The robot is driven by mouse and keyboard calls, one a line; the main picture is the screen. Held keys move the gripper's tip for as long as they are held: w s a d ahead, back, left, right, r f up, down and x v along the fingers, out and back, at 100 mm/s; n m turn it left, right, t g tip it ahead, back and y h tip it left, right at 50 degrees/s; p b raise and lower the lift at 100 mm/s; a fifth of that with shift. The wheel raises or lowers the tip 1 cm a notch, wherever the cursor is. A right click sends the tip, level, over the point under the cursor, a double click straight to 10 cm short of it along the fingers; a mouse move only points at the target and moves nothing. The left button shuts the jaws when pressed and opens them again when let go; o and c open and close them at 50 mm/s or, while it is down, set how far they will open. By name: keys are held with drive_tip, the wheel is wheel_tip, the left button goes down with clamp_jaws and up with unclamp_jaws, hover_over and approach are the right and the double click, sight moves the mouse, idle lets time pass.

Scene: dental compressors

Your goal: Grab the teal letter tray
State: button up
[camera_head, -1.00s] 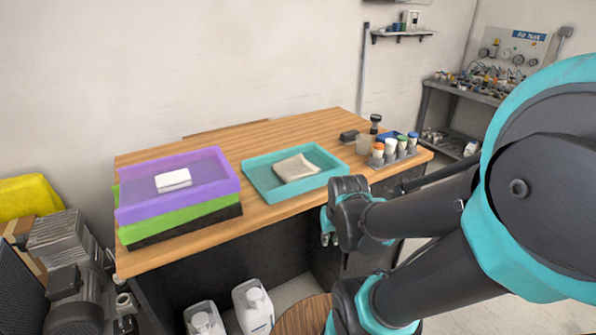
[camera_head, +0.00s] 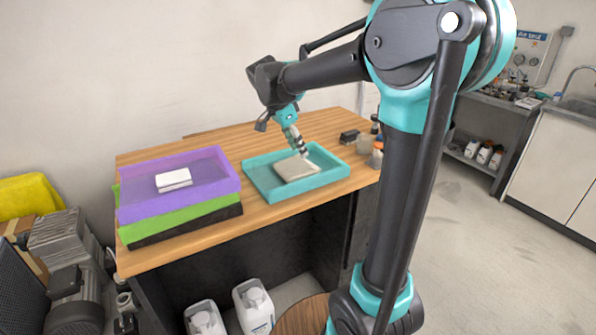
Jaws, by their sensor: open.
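The teal letter tray (camera_head: 262,189) lies on the wooden table, to the right of a stack of trays. A folded beige cloth (camera_head: 297,169) lies inside it. My gripper (camera_head: 299,148) is open and points down at the tray's far side, in front of the far wall in the picture. Its fingertips show just behind the cloth and cover a little of the tray. I cannot tell whether they touch the tray or hang above it.
A purple tray (camera_head: 205,191) with a white item (camera_head: 173,179) tops a green tray (camera_head: 190,220) and a black one. Cups and small containers (camera_head: 366,144) stand at the table's right end, partly behind my arm. Bare wood (camera_head: 255,218) lies in front of the teal tray.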

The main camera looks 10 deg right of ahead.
approach(314, 177)
drive_tip(key=x, duration=0.5)
drive_tip(key=shift+s+a+f, duration=0.1)
drive_tip(key=shift+a+f, duration=0.2)
drive_tip(key=shift+d+x, duration=0.15)
drive_tip(key=shift+x, duration=1.2)
drive_tip(key=shift+d+x, duration=0.2)
drive_tip(key=shift+x, duration=1.1)
drive_tip(key=shift+r, duration=0.15)
drive_tip(key=shift+c, duration=0.2)
clamp_jaws()
